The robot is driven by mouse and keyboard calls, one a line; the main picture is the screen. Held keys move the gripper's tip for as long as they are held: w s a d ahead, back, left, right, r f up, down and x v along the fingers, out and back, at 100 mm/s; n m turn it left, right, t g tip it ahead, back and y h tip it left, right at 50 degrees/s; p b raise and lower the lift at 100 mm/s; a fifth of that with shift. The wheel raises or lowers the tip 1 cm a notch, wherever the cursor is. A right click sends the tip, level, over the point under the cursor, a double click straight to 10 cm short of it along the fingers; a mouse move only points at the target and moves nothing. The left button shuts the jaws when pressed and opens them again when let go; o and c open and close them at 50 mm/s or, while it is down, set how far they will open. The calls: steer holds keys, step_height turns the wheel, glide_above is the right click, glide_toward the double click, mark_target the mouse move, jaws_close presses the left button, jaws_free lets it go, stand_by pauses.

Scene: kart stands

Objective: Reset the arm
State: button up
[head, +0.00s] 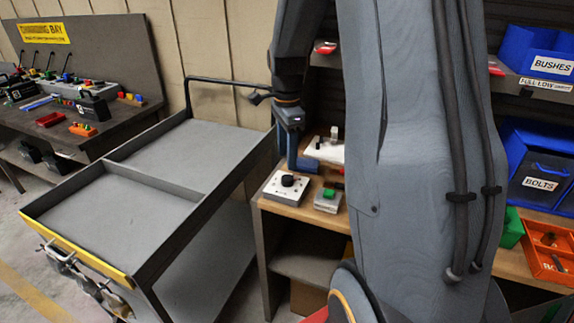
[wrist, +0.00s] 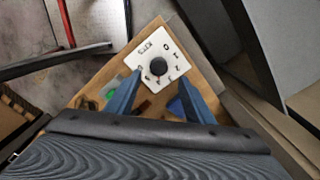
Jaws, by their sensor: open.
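My gripper (head: 302,166) is at the end of my arm, which hangs down over the wooden bench (head: 272,207). Its blue fingers are apart with nothing between them. In the wrist view my gripper (wrist: 160,80) points down at a white panel box with a black knob (wrist: 158,68). The box also shows on the bench in the head view (head: 286,189), just below and left of the fingers. The fingers appear above the bench; whether they touch anything I cannot tell. My upper arm hides much of the bench and shelf in the head view.
A grey trolley (head: 180,187) with two empty top compartments stands left of the bench. A small box with a green button (head: 328,200) sits near the knob box. Blue bins (head: 541,175) and an orange bin (head: 548,245) are at right. A cluttered workbench (head: 110,128) is at far left.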

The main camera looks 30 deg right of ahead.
steer(key=shift+r, duration=0.3)
steer(key=shift+a, duration=0.1)
steer(key=s+a+f+n+t, duration=0.1)
steer(key=s+a+f+n, duration=0.2)
steer(key=s+a+n, duration=1.2)
steer(key=n, duration=0.5)
steer(key=shift+s+b, duration=0.15)
steer(key=shift+b, duration=0.2)
steer(key=shift+f, duration=0.1)
